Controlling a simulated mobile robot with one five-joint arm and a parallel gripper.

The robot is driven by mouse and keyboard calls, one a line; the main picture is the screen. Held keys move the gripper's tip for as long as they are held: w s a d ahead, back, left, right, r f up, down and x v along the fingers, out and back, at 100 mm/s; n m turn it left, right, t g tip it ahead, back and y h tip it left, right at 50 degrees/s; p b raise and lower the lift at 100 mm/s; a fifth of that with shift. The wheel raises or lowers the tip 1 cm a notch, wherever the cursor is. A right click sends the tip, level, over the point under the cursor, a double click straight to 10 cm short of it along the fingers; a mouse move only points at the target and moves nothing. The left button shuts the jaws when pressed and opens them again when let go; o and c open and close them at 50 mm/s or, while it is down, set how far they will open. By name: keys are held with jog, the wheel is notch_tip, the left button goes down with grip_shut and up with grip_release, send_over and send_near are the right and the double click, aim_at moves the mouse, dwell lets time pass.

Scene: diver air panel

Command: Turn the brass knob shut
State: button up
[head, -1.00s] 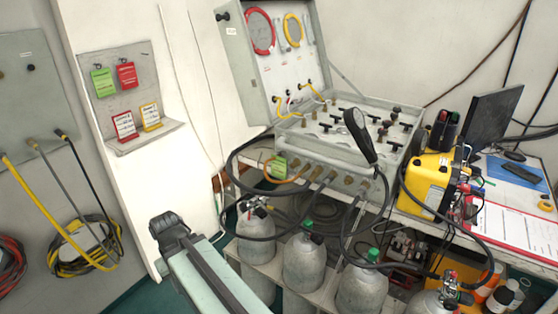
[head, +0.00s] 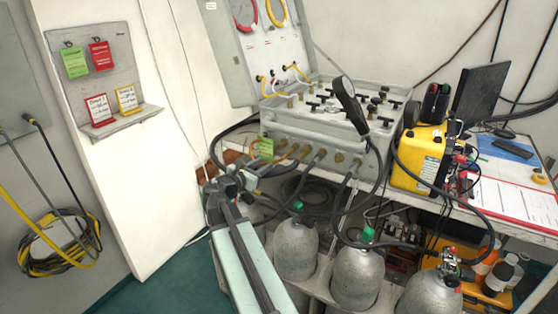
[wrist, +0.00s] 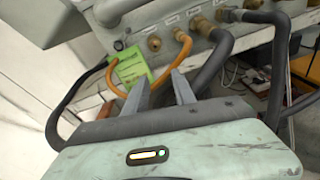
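The air panel's grey case (head: 325,135) stands open on the bench, with a row of brass fittings on its front face. In the wrist view, a brass knob-like fitting (wrist: 154,43) shows bare above the fingers, and another (wrist: 120,45) is at the left above a green tag (wrist: 130,67). I cannot tell for sure which one is the task's knob. In the head view my gripper (head: 232,180) is at the panel's lower left, near the tag (head: 266,149).
An orange hose (wrist: 165,77) loops just beyond the fingertips, and a thick dark hose (wrist: 212,62) hangs right of them. Grey cylinders (head: 296,250) stand under the bench. A yellow case (head: 420,158) is at the right. Green floor (head: 165,275) is free at lower left.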

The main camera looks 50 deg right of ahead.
aim_at(279, 147)
jog(key=d+n, duration=0.1)
jog(key=d, duration=0.2)
jog(key=w+d+r+n+h, duration=0.1)
jog(key=d, duration=0.2)
jog(key=w+d+r+n, duration=0.1)
jog(key=d, duration=0.3)
jog(key=shift+r+t, duration=0.1)
jog(key=shift+t, duration=0.2)
jog(key=shift+c, duration=0.2)
grip_shut()
